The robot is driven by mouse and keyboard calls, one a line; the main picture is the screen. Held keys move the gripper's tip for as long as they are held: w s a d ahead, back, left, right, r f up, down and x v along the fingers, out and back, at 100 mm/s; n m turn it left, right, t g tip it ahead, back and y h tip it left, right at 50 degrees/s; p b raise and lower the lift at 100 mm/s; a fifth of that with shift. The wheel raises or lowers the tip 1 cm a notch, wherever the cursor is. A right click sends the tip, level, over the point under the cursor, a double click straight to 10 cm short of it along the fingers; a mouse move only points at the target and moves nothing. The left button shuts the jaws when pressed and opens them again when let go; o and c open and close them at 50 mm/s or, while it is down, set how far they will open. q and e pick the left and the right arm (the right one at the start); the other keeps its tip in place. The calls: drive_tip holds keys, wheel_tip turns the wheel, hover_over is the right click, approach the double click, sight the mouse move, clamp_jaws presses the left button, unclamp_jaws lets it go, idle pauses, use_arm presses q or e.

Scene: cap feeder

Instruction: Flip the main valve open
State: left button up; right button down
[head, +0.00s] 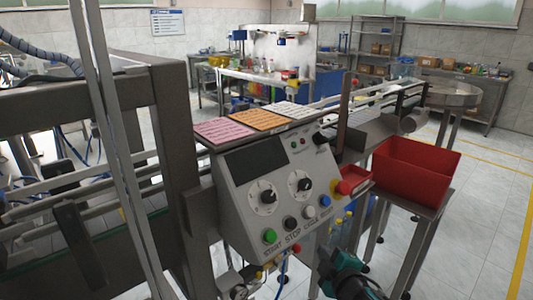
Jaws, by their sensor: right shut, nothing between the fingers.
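Under the grey control panel (275,180), pneumatic fittings (259,273) with small yellow and red parts show near a round gauge (240,291). A blue hose (282,272) hangs beside them. The main valve seems to be among these fittings, but its lever and position are too small to make out. My right gripper (325,258), dark with a teal body, is at the lower middle, to the right of the fittings and below the panel's lower right corner. It is shut and empty, and appears apart from the fittings. My left gripper is not in view.
The panel carries knobs, coloured buttons and a red emergency stop (344,187). A red bin (415,172) stands on a metal stand at the right. A steel frame post (180,170) is close on the left. Open floor (480,215) lies at the far right.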

drive_tip(key=s+f+m+g, duration=0.1)
drive_tip(key=s+f+m, duration=0.2)
drive_tip(key=s, duration=0.5)
drive_tip(key=s+a+f+m+g, duration=0.1)
drive_tip(key=s+f+m, duration=0.3)
drive_tip(key=s, duration=0.4)
drive_tip(key=s+f+m+g, duration=0.2)
drive_tip(key=s+f+m, duration=0.1)
drive_tip(key=s, duration=0.6)
drive_tip(key=shift+a+f+m, duration=0.15)
drive_tip(key=shift+f+m, duration=0.05)
drive_tip(key=shift+m, duration=0.3)
